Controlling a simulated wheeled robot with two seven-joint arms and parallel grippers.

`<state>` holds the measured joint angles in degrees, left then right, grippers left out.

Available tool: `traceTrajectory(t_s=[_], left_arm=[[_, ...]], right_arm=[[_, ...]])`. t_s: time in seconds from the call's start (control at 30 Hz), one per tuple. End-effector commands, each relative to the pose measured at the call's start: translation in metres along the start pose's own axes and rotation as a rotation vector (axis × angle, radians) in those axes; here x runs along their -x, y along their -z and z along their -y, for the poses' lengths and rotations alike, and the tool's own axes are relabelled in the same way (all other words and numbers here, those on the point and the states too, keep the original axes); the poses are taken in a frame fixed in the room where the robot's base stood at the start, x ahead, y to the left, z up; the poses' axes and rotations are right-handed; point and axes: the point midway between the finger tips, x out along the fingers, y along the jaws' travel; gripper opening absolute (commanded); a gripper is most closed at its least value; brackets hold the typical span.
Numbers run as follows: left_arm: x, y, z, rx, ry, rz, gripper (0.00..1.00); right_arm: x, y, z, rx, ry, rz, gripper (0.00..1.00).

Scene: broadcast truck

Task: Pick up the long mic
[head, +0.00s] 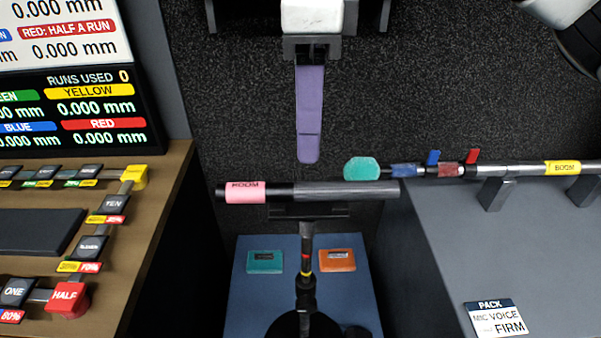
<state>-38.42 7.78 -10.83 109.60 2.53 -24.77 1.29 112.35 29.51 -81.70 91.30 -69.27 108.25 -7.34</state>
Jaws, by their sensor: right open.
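The long mic (345,191) is a dark, ribbed tube with a pink label at its left end. It lies level across the top of a short black stand (305,260) in the middle of the view. The rest under it is partly hidden by the tube. My right gripper (584,42) is at the top right corner, cut off by the edge, well above and right of the mic and apart from it. It is open, and I see nothing in it. My left gripper is not in view.
Right of the mic, a boom pole (520,168) with a teal end (361,169) lies close by over a grey counter (440,250). A purple strip (309,115) hangs behind the mic. Teal (264,262) and orange (337,260) blocks flank the stand. A console (160,220) stands left.

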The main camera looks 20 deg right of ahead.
Motion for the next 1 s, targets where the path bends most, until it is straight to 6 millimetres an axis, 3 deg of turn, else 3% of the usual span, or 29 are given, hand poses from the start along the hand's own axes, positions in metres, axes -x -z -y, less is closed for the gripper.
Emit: traceTrajectory(t_s=[0.1,0.27,0.63,0.93,1.0], left_arm=[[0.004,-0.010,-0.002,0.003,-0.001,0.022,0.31],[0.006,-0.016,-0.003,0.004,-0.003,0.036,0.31],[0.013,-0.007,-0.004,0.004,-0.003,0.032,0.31],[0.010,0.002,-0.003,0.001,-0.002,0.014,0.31],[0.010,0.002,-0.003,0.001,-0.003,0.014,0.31]], right_arm=[[-0.019,0.001,0.000,0.000,-0.001,0.000,0.43],[-0.032,0.000,-0.001,0.001,-0.001,0.001,0.43],[-0.079,0.001,-0.005,0.000,-0.003,0.001,0.43],[-0.085,0.001,-0.005,0.001,-0.002,0.003,0.43],[-0.085,0.001,-0.005,0.001,-0.002,0.003,0.33]])
